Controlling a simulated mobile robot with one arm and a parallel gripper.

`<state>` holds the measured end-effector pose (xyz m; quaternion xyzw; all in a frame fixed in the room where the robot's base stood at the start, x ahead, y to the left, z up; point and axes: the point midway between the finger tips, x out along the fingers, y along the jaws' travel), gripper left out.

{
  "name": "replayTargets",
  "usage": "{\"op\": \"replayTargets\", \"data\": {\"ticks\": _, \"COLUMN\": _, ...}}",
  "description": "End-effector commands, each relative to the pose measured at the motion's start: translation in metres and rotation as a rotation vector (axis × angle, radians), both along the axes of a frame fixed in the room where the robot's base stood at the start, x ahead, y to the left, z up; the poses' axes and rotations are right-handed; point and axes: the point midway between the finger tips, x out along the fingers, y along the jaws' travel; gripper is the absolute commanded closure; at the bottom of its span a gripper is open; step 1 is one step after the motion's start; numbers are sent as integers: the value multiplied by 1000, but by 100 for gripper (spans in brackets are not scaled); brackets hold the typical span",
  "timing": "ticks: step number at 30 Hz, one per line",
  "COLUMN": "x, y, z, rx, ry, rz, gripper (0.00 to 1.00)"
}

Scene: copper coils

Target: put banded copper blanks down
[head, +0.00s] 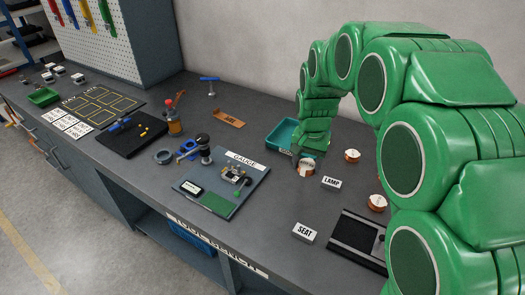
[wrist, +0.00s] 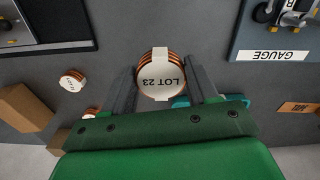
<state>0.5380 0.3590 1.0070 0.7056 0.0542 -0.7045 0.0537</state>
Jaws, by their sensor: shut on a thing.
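My gripper (wrist: 160,82) is shut on a banded copper blank (wrist: 160,62) with a white band and top label reading LOT 23. The same blank shows under my gripper in the head view (head: 306,169), at or just above the bench top; I cannot tell whether it touches. Another banded copper blank (head: 352,156) stands to its right near the wall. A further one (head: 377,203) is nearer the front, beside my arm. Two blanks also show in the wrist view, one whole (wrist: 72,80) and one partly hidden by my gripper (wrist: 90,112).
A teal bin (head: 281,134) is just behind my gripper. The LAMP block (head: 331,183) and SEAT block (head: 304,232) stand to the front. A black-framed tray (head: 352,236) lies at front right. The GAUGE board (head: 212,203) with its fixture is left. Bare bench lies between them.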

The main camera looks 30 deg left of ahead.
Motion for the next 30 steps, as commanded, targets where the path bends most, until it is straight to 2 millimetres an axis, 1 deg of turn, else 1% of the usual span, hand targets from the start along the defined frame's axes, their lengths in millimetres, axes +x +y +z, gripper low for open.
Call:
{"op": "replayTargets", "data": {"ticks": 3, "x": -5, "y": 7, "z": -1, "rx": 0, "ry": 0, "rz": 4, "gripper": 78}}
{"op": "replayTargets", "data": {"ticks": 7, "x": 2, "y": 12, "z": -6, "rx": -1, "ry": 3, "rz": 4, "gripper": 78}}
{"op": "replayTargets", "data": {"ticks": 30, "x": 71, "y": 60, "z": -45, "rx": -1, "ry": 1, "rz": 3, "gripper": 78}}
